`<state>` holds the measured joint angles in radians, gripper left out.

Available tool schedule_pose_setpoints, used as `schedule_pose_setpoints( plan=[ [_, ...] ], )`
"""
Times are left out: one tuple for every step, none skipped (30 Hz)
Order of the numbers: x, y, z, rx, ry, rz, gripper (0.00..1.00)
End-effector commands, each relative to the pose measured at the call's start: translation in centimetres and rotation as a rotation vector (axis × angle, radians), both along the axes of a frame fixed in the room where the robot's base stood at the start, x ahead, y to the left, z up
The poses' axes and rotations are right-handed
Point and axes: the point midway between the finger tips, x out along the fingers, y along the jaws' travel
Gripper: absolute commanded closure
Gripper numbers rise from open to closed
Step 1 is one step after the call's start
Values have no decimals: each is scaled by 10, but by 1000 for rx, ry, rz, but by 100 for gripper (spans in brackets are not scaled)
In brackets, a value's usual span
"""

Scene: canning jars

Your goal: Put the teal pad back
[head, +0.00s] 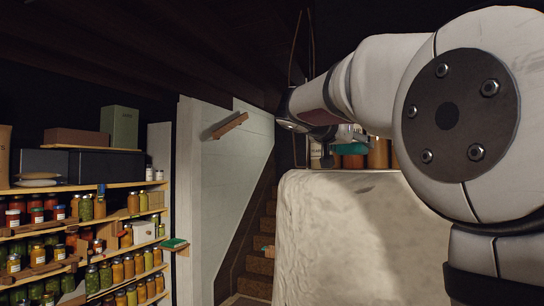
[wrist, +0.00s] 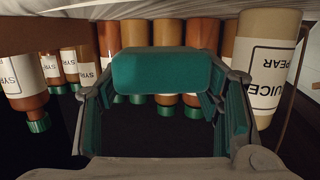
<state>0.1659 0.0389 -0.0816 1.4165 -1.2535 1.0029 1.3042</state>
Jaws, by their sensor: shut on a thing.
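The teal pad (wrist: 160,72) is a rounded block held between the fingers of my gripper (wrist: 160,84) in the wrist view. My gripper is shut on it, with a finger at each end. In the head view the teal pad (head: 350,149) shows under my gripper (head: 348,140), above the top of the pale rough block and in front of bottles. My arm hides part of that area.
Bottles (wrist: 202,40) stand close behind the pad, upside down in the wrist view; a larger juice bottle (wrist: 268,65) is at right. The pale block (head: 330,235) stands below. Jar shelves (head: 85,220) fill the left; a green flat thing (head: 174,243) lies on a small ledge.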

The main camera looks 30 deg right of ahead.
Motion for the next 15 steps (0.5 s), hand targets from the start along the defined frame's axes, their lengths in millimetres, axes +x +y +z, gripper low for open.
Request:
schedule_pose_setpoints(
  plan=[
    [1, -1, -5, 0, 5, 0, 68],
    [0, -1, -11, 2, 6, 0, 68],
    [0, -1, -17, 1, 6, 0, 68],
    [0, -1, -21, 1, 6, 0, 68],
    [0, -1, -25, 1, 5, 0, 68],
    [0, -1, -29, 1, 4, 0, 68],
    [0, 0, -32, 1, 4, 0, 68],
    [1, 0, -34, 1, 3, 1, 68],
    [1, 0, -35, 1, 1, 0, 68],
    [1, 0, -35, 1, 0, 0, 68],
    [1, 0, -36, 1, -1, 1, 68],
    [1, 0, -36, 0, -1, 0, 68],
    [1, 0, -36, 1, -1, 0, 68],
    [1, 0, -36, 1, -1, 0, 68],
    [1, 0, -36, 1, 0, 0, 68]
  ],
)
